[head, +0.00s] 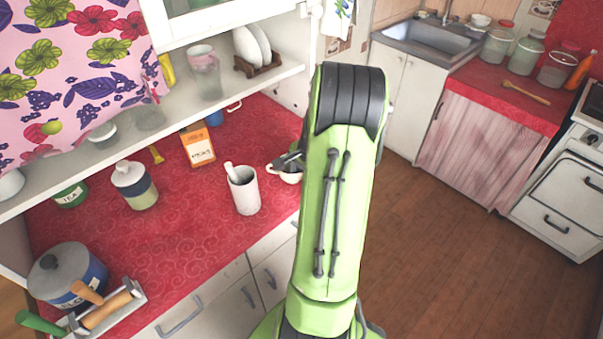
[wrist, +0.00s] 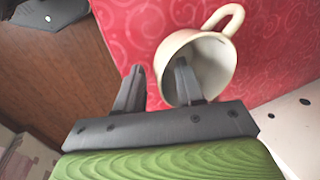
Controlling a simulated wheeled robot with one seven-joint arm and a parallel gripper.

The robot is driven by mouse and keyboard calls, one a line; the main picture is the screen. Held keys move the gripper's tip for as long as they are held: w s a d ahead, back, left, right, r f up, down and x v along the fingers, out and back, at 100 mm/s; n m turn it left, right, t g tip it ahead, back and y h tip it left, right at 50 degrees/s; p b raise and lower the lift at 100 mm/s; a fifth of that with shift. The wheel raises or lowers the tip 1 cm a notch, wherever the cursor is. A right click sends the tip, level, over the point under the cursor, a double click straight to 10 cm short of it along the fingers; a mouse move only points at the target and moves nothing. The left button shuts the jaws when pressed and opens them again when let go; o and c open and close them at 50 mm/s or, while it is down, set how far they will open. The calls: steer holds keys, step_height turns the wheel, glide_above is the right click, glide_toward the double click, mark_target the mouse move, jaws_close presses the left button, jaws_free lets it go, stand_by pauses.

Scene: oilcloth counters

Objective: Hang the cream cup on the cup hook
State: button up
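The cream cup (wrist: 219,62) stands on the red counter in the wrist view, its mouth facing the camera and its handle at the upper right. In the head view the cup (head: 289,177) shows partly behind my arm, near the counter's right end. My gripper (wrist: 159,66) is open at the cup's near left rim. One finger reaches into the cup's mouth and the other is outside, with the wall between them. Space shows between the fingers, and I cannot tell whether either touches the cup. I cannot make out the cup hook in either view.
A white utensil pot (head: 246,196) stands left of the cup. An orange-and-white carton (head: 198,147) and a jar (head: 134,188) are farther left. A shelf (head: 284,76) with a glass and plates overhangs the counter's back. Open floor (head: 440,260) lies right.

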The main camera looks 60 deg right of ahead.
steer(key=shift+r, duration=0.35)
steer(key=d+p+v, duration=0.1)
steer(key=p+v, duration=0.1)
steer(key=v, duration=1)
steer(key=w+a+r+n, duration=0.2)
steer(key=a+r+n, duration=0.15)
steer(key=a, duration=0.55)
steer(key=w+a+r+n, duration=0.3)
steer(key=a+n, duration=0.2)
steer(key=a, duration=0.4)
steer(key=s+a+r+n+t, duration=0.2)
steer(key=s+a+n, duration=0.9)
steer(key=a, duration=0.5)
steer(key=shift+r+n+y, duration=0.2)
steer(key=shift+n+y, duration=0.2)
steer(key=shift+n, duration=0.05)
steer(key=shift+o, duration=0.2)
steer(key=shift+w+a, duration=0.15)
steer(key=shift+w, duration=0.05)
